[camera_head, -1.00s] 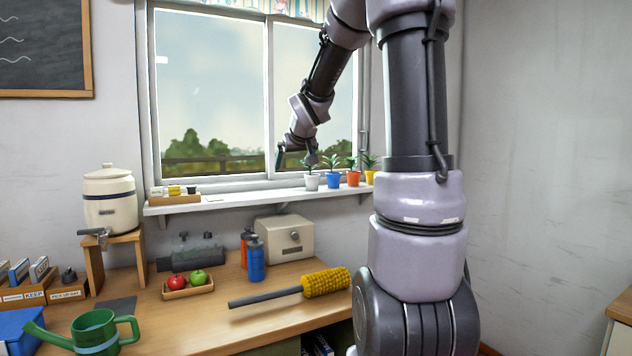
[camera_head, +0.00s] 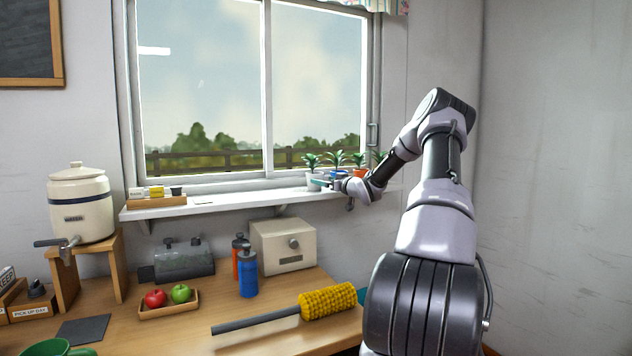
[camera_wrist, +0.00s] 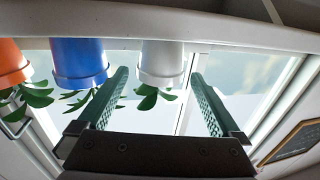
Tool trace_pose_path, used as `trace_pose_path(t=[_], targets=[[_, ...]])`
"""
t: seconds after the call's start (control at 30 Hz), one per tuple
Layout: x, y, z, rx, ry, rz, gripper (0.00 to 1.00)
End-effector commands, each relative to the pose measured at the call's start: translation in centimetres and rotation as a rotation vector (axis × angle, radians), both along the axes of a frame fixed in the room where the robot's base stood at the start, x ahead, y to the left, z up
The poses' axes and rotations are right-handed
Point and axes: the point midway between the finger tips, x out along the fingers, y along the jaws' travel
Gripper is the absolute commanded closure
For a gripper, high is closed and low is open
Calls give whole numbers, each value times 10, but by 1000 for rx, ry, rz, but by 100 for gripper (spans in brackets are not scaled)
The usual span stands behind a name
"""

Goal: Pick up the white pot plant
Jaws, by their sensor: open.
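The white pot plant (camera_head: 312,175) stands at the left end of a row of potted plants on the window shelf. In the wrist view, which is upside down, the white pot (camera_wrist: 162,62) appears between the two green fingers of my gripper (camera_wrist: 160,78), with its leaves pointing down in the picture. My gripper (camera_head: 322,184) is open and at shelf height in the head view, partly covering the white pot. I cannot tell whether either finger touches the pot.
The blue pot (camera_wrist: 79,62) is close beside my gripper's left finger in the wrist view, with the orange pot (camera_wrist: 10,62) beyond it. The shelf (camera_head: 240,202) is mostly clear left of the plants, up to a small tray (camera_head: 157,201). The window is behind.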

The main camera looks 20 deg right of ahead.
Motion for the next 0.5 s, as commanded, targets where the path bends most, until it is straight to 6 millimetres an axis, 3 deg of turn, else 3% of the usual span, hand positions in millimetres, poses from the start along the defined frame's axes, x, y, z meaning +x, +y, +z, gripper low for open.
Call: trace_pose_path(t=[0.2, 0.5], targets=[[34, 10, 0, 0, 1, 2, 0], [62, 17, 0, 1, 2, 1, 0]])
